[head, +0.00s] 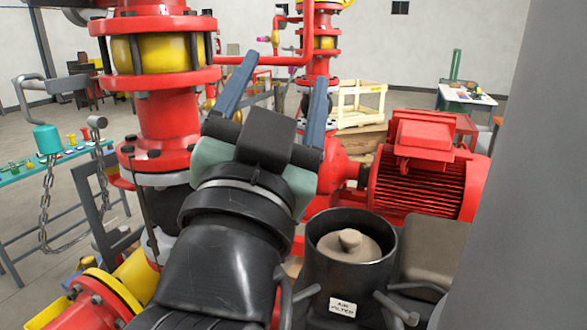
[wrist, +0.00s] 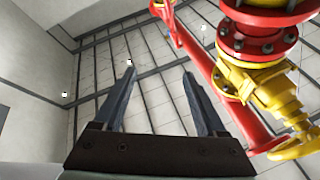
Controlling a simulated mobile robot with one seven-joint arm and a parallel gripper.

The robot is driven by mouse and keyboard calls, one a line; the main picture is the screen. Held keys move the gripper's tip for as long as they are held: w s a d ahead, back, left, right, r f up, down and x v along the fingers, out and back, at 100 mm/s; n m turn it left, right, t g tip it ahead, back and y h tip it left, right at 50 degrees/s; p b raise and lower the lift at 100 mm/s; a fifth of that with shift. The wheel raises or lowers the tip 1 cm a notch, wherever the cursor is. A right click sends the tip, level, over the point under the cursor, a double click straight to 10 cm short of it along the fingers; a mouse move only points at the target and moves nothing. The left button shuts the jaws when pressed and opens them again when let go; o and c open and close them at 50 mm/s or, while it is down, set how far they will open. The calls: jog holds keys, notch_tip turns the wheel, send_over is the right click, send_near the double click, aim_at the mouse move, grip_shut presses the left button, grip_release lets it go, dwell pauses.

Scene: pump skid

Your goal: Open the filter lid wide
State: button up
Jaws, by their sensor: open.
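The black round air filter housing (head: 317,290) stands at the lower middle right of the head view, with a white "AIR FILTER" label on its front. Its top is uncovered, and a beige filter element (head: 340,247) with a knob shows inside. A grey-brown panel (head: 436,268) lies just right of the housing; I cannot tell whether it is the lid. My gripper (head: 287,69) is up and left of the housing, apart from it. In the wrist view its fingers (wrist: 158,72) are spread and empty, with only the room behind them.
Grey T-handles (head: 397,310) stick out at the housing's front. A red motor (head: 425,165) stands behind it. Red and yellow piping (head: 160,90) rises behind my arm. A grey column fills the right edge. A teal bench (head: 60,160) and hanging chain (head: 45,205) are at left.

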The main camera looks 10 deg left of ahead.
jog(key=w+a+f+m+g, duration=0.1)
jog(key=a+f, duration=0.1)
jog(key=w+a+f+m+g, duration=0.1)
jog(key=a+f, duration=0.1)
jog(key=f, duration=0.1)
jog(key=w+a+f+m+g, duration=0.1)
jog(key=a+f, duration=0.1)
jog(key=shift+w+f+h+b, duration=0.25)
jog(key=shift+f+h+b, duration=0.15)
jog(key=a+f+m+g+h, duration=0.25)
jog(key=a+f+m, duration=0.3)
jog(key=f, duration=0.35)
jog(key=p+x, duration=0.1)
jog(key=x, duration=0.2)
jog(key=p+x, duration=0.2)
jog(key=x, duration=0.2)
jog(key=p+x, duration=0.1)
jog(key=x, duration=0.2)
jog(key=shift+w+a+r+p, duration=0.2)
jog(key=shift+w+a+p, duration=0.05)
jog(key=shift+w+p, duration=0.15)
jog(key=shift+w+d+f, duration=0.15)
jog(key=shift+w, duration=0.5)
grip_shut()
